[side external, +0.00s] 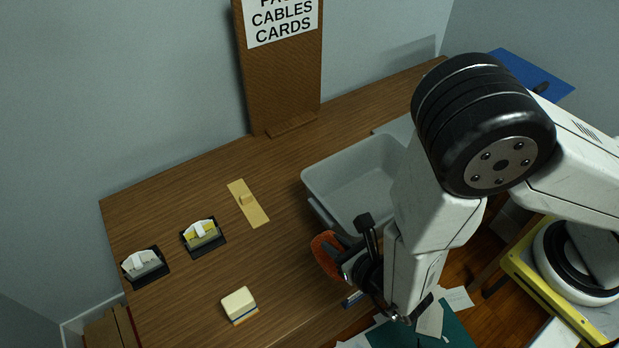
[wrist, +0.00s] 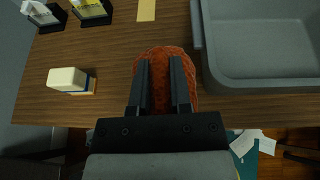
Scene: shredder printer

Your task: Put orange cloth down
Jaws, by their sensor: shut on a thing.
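The orange cloth (side external: 324,252) is at my gripper's fingertips, close to the front edge of the wooden table, just in front of the grey bin. In the wrist view the cloth (wrist: 163,60) is a rounded orange bundle that shows ahead of, between and beside the two dark fingers. My gripper (wrist: 165,75) is shut on the cloth. In the side view my gripper (side external: 345,255) partly covers the cloth. I cannot tell whether the cloth touches the table.
The grey bin (side external: 318,180) stands right behind the gripper. A cream block (side external: 238,302) lies to the left near the front edge. Two black card holders (side external: 203,238) and a tan plate (side external: 248,212) are farther left. The wooden tabletop (side external: 270,265) between them is clear.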

